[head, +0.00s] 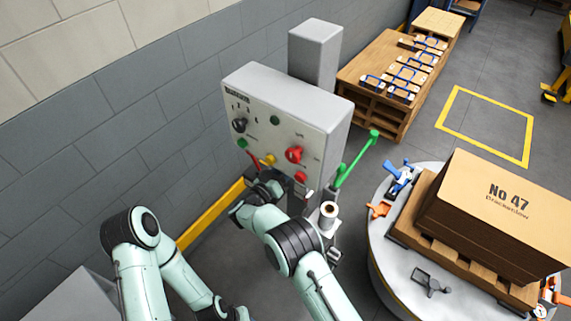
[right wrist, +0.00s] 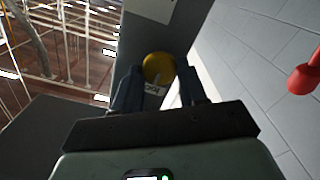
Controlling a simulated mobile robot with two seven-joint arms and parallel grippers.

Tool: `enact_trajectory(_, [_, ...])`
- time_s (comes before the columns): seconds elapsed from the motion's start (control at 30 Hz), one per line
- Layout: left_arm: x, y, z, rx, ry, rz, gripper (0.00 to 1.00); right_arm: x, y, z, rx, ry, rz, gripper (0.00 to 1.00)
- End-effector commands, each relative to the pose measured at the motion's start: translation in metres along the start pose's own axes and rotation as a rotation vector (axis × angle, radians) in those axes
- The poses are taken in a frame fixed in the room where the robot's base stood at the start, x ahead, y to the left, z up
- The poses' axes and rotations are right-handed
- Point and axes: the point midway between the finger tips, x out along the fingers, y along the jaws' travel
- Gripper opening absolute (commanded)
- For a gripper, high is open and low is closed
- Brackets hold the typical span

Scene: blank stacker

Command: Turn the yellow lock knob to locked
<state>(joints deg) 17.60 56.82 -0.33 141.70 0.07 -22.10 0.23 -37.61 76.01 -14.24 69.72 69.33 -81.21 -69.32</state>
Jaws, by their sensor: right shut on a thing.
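The yellow lock knob (right wrist: 158,67) is round and sits between the two dark fingers of my right gripper (right wrist: 158,88) in the right wrist view. The fingers are shut on it, one on each side. A small pale label lies just below the knob, partly covered. In the head view, a bit of the yellow knob (head: 269,159) shows at the lower edge of the grey control box (head: 318,108), with my right gripper (head: 266,178) right against it. Which way the knob points is not clear.
The box front carries a black selector (head: 239,125), a red knob (head: 294,155) and green buttons. A red part (right wrist: 303,79) is at the right in the wrist view. A round turntable (head: 392,254) with a loaded pallet stands to the right. A grey block wall is behind.

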Motion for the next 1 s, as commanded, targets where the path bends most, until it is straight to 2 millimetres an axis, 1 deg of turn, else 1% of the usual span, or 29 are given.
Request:
enact_trajectory(0.03, [-0.0046,0.0027,-0.0030,0.001,0.004,0.001,0.35,0.0010,0.0007,-0.0030,-0.017,0.002,0.001,0.11])
enact_trajectory(0.23, [-0.0099,0.0058,-0.0066,0.003,0.009,0.003,0.35,0.0005,0.0001,-0.0018,-0.071,0.001,0.000,0.11])
enact_trajectory(0.73, [-0.0107,0.0063,-0.0072,0.003,0.009,0.003,0.35,-0.0001,-0.0003,-0.0004,-0.090,0.001,0.000,0.11])
enact_trajectory(0.77, [-0.0107,0.0063,-0.0072,0.003,0.010,0.003,0.35,-0.0001,-0.0002,-0.0003,-0.090,0.001,0.000,0.45])
enact_trajectory(0.8, [-0.0107,0.0063,-0.0072,0.003,0.009,0.003,0.35,-0.0002,-0.0003,-0.0003,-0.090,0.001,0.000,0.58])
enact_trajectory(0.83, [-0.0107,0.0063,-0.0072,0.003,0.009,0.003,0.35,-0.0001,-0.0003,-0.0003,-0.089,0.001,0.000,0.67])
enact_trajectory(1.0, [-0.0107,0.0063,-0.0072,0.003,0.010,0.003,0.35,-0.0001,-0.0002,-0.0001,-0.089,0.001,0.000,0.67])
